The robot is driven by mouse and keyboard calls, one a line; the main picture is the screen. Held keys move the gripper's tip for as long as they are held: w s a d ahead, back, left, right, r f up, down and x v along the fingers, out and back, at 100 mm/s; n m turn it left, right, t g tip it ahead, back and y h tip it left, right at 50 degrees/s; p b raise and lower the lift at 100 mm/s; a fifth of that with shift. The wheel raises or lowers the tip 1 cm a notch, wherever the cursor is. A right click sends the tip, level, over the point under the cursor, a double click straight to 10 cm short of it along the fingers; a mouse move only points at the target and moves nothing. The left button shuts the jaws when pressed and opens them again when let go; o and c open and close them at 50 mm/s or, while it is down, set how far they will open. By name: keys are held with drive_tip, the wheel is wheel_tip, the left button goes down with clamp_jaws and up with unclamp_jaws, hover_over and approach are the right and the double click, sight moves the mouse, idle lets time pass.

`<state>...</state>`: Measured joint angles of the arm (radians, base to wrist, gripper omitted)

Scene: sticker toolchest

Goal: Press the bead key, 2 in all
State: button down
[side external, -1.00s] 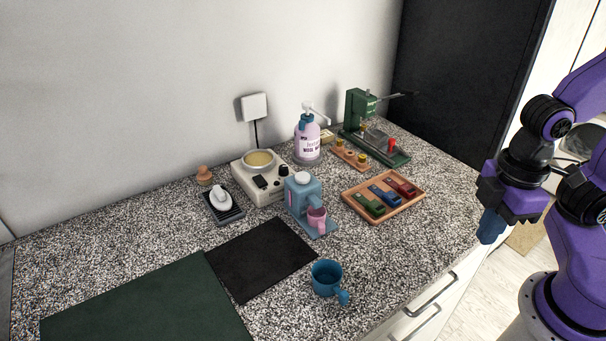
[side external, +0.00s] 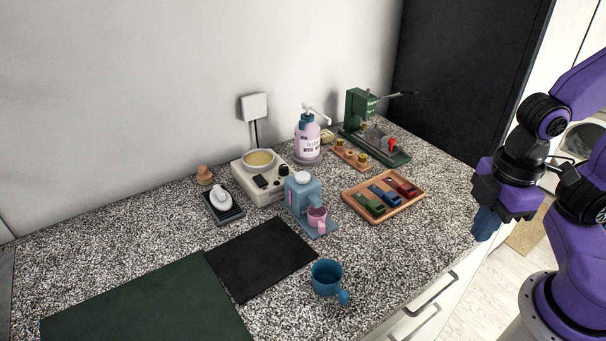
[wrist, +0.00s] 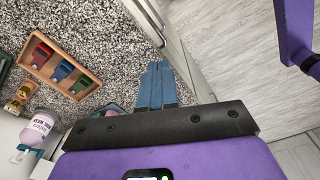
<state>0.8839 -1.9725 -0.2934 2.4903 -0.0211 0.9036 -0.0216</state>
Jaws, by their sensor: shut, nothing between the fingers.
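My gripper (side external: 486,224) has blue fingers and hangs at the right, off the counter's front edge, pointing down. In the wrist view its fingers (wrist: 155,85) are together and empty. No part is clearly readable as a bead key. A blue dispenser (side external: 302,190) with a white cap stands mid-counter with a pink cup (side external: 317,219) at its front. Left of it is a cream heater box (side external: 263,190) with a round pot, a black switch and a knob. My gripper is well to the right of both and touches neither.
A wooden tray (side external: 384,211) with green, blue and red blocks lies between the dispenser and my gripper. A blue mug (side external: 326,278) stands near the front edge. A lilac pump bottle (side external: 308,143) and a green press (side external: 357,108) stand behind. Dark mats lie at left.

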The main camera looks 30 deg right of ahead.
drive_tip(key=w+a+r+n+t, duration=0.1)
drive_tip(key=w+a+n+t, duration=0.15)
drive_tip(key=w, duration=0.55)
drive_tip(key=w+a+r+n+t, duration=0.2)
drive_tip(key=w+a+n, duration=0.2)
drive_tip(key=w, duration=0.5)
wheel_tip(320, 180, up, 3)
drive_tip(key=n+t, duration=0.4)
drive_tip(key=n, duration=0.5)
hover_over(306, 177)
drive_tip(key=shift+r+y, duration=0.1)
drive_tip(key=shift+y, duration=0.2)
drive_tip(key=shift+f, duration=4.45)
drive_tip(key=shift+f, duration=0.15)
drive_tip(key=shift+f, duration=0.25)
drive_tip(key=shift+f, duration=0.5)
drive_tip(key=shift+r, duration=0.95)
